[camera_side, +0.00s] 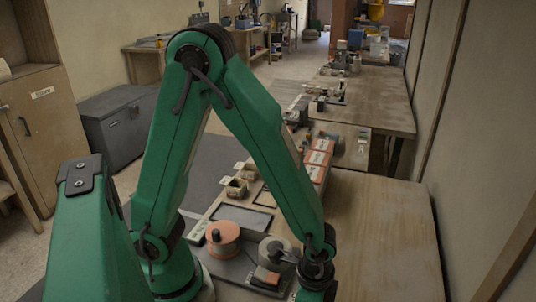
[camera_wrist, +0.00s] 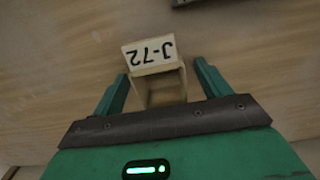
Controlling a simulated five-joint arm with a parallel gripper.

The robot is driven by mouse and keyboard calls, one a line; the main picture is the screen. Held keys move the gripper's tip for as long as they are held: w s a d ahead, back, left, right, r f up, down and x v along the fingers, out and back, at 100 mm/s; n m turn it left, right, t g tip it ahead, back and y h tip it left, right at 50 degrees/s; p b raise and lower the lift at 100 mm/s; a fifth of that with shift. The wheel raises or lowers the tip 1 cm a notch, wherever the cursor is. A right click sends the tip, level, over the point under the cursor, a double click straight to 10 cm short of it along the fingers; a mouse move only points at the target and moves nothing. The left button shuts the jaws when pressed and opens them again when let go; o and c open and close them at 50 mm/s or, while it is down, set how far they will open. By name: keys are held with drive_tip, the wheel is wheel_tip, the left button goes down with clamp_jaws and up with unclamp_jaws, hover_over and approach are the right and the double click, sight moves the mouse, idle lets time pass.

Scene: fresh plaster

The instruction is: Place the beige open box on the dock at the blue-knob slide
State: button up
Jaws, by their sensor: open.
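A beige open box (camera_wrist: 163,90) stands on the wooden surface in the wrist view. Its white label (camera_wrist: 149,53) reads J-72, upside down in the picture. My gripper (camera_wrist: 161,70) is open, with one green finger on each side of the box. Gaps show between fingers and box, so it does not look gripped. In the side view my gripper is at the bottom edge, with its fingertips cut off, and this box cannot be made out there. I cannot make out a blue-knob slide or its dock.
Two small beige open boxes (camera_side: 237,188) stand on the panel left of my forearm. An orange drum (camera_side: 222,240) and a grey drum (camera_side: 276,249) are in front. Orange-and-white labelled blocks (camera_side: 318,158) lie behind. The wooden table (camera_side: 385,235) is clear at right.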

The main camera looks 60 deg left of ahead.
drive_tip(key=c, duration=1.1)
drive_tip(key=shift+r, duration=0.15)
drive_tip(key=shift+r, duration=0.75)
wheel_tip(320, 180, up, 2)
drive_tip(key=shift+r, duration=0.25)
drive_tip(key=s+d+r, duration=0.1)
drive_tip(key=s+r, duration=0.1)
drive_tip(key=s, duration=0.1)
drive_tip(key=s+d+r, duration=0.2)
drive_tip(key=s, duration=0.2)
drive_tip(key=s+d+r, duration=0.2)
drive_tip(key=s, duration=0.1)
drive_tip(key=shift+s+r, duration=0.3)
drive_tip(key=shift+r, duration=0.05)
